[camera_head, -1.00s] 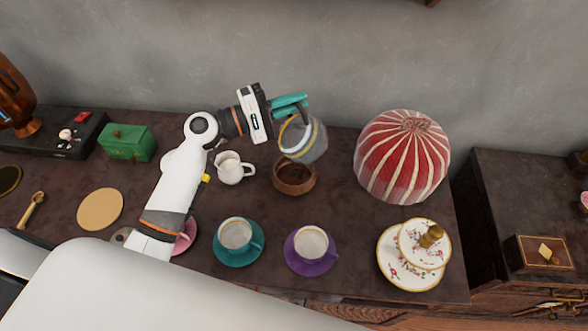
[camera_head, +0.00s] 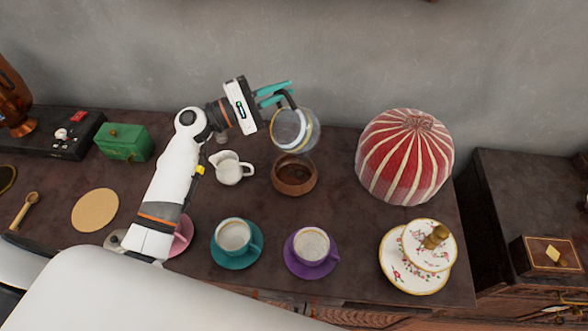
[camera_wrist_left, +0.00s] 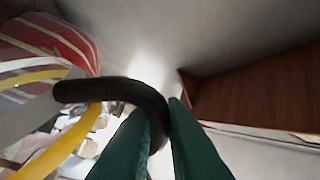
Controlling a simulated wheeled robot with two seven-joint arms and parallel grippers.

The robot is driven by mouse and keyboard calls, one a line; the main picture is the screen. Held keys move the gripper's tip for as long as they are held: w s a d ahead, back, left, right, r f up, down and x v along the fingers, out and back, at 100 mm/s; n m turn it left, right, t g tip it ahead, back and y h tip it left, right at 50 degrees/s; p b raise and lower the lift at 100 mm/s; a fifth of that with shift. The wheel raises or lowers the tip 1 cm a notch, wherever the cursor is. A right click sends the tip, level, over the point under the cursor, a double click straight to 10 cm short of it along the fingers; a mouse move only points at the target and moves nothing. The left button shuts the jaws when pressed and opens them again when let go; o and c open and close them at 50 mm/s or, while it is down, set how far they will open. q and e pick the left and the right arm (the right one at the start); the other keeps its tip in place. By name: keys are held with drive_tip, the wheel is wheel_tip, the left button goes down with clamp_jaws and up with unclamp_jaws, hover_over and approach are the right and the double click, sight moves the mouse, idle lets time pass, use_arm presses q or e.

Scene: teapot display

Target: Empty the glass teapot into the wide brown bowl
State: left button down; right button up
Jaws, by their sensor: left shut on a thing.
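The glass teapot (camera_head: 297,131) is clear with a gold-yellow band and a dark handle. My left gripper (camera_head: 276,94) has teal fingers shut on that handle. In the left wrist view the dark handle (camera_wrist_left: 115,90) runs between the gripper's fingers (camera_wrist_left: 165,120). The teapot is held in the air just above and behind the wide brown bowl (camera_head: 294,186), overlapping its back rim in the head view. The bowl stands on the dark table and its inside looks brown. I cannot make out any liquid in the teapot. My right gripper is not in view.
A white creamer (camera_head: 231,168) stands left of the bowl. A red striped cosy (camera_head: 405,157) stands to its right. Teal (camera_head: 236,260) and purple (camera_head: 312,269) saucers with cups are in front. A tiered floral stand (camera_head: 388,262) is at the front right.

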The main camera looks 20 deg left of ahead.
use_arm(q)
drive_tip(key=a+n, duration=0.1)
drive_tip(key=w+a+f+n+b, duration=0.1)
drive_tip(key=w+a+n+t+b, duration=0.1)
drive_tip(key=shift+w+a+f, duration=0.1)
drive_tip(key=shift+a+f, duration=0.15)
drive_tip(key=shift+f, duration=0.15)
idle(0.6)
idle(0.8)
